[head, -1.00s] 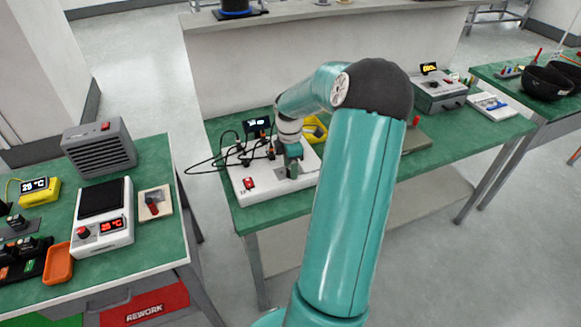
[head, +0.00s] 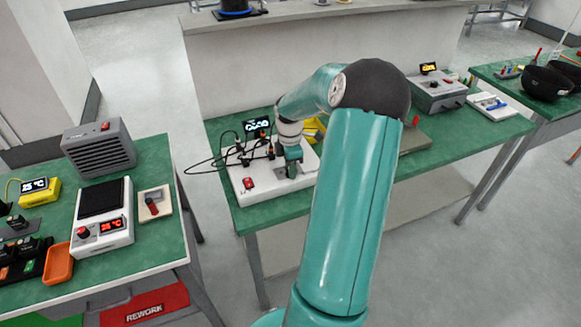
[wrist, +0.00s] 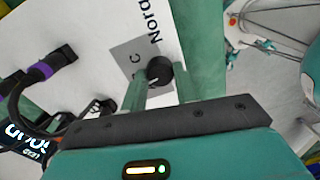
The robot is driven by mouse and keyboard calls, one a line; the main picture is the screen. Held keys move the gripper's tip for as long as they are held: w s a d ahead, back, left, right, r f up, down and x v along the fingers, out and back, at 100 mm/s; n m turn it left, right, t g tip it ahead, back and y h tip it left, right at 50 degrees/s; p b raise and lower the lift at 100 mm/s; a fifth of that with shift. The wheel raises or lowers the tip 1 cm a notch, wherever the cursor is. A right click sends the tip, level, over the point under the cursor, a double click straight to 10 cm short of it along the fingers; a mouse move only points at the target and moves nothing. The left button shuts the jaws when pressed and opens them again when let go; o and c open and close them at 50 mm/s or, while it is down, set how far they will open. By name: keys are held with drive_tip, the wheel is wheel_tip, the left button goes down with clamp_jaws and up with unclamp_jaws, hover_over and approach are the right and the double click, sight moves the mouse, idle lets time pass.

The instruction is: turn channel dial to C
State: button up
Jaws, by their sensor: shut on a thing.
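The channel dial (wrist: 159,71) is a small black round knob on a grey plate (wrist: 125,52) of the white test box (head: 238,197). A letter C is printed on the plate beside the knob. In the wrist view my gripper (wrist: 163,82) has its two green fingers on either side of the knob, shut on it. A small light mark shows on the knob, but its exact pointing is hard to read. In the head view my gripper (head: 292,168) is low over the right part of the box, and the dial is hidden there.
A lit display (head: 257,125) stands behind the box, and black cables loop off its left side. A red switch (head: 249,183) sits at its front left. A yellow tray (head: 313,128) is partly hidden behind my arm. Another instrument (head: 438,92) stands farther right on the green bench.

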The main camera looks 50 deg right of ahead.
drive_tip(key=m, duration=1.1)
idle(0.3)
drive_tip(key=shift+m, duration=0.3)
drive_tip(key=o, duration=1)
drive_tip(key=shift+c, duration=0.2)
drive_tip(key=shift+r, duration=0.1)
wheel_tip(320, 180, up, 14)
drive_tip(key=shift+d, duration=0.45)
